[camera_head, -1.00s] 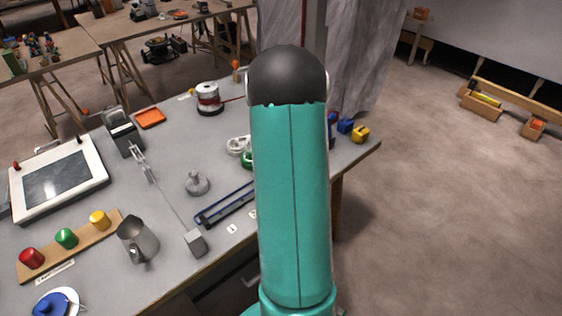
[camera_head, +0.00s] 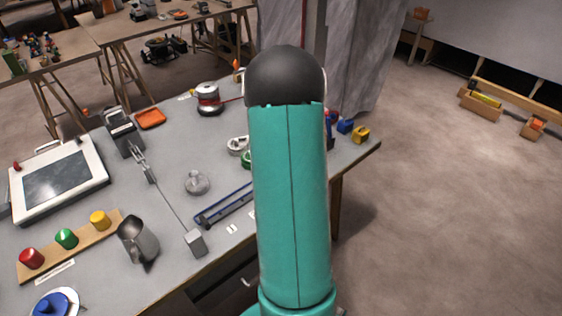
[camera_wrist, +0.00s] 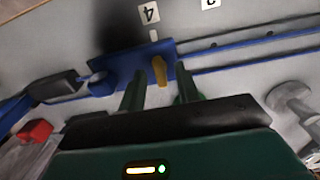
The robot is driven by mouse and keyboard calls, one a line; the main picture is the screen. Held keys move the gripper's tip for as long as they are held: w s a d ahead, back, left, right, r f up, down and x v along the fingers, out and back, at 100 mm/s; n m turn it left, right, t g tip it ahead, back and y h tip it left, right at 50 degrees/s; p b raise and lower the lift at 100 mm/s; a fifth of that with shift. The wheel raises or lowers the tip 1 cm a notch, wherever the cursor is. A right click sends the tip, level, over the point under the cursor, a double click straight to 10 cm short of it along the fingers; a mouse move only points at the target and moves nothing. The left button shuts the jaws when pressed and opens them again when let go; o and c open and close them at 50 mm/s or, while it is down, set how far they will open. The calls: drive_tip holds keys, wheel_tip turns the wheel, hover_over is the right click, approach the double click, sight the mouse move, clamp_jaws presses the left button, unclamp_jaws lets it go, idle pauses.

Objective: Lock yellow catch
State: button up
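The yellow catch (camera_wrist: 160,71) is a small upright tab on a blue plate (camera_wrist: 135,65) in the wrist view, just below a white label with a 4 (camera_wrist: 149,13). My gripper (camera_wrist: 161,84) is open, with one dark green finger to the left of the catch and one to the right. The catch shows between and a little beyond the fingertips, with gaps on both sides. I cannot tell how far the tips are from it in depth. In the head view my arm hides the gripper and the catch.
Blue rails (camera_wrist: 250,58) run right from the plate. A dark block and a blue knob (camera_wrist: 102,83) sit left; a red block (camera_wrist: 35,132) and a grey knobbed piece (camera_wrist: 292,98) are near the lower corners. In the head view, a grey jug (camera_head: 137,240) stands on the bench.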

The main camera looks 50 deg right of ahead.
wheel_tip(320, 180, up, 14)
idle(0.6)
drive_tip(key=shift+f, duration=0.1)
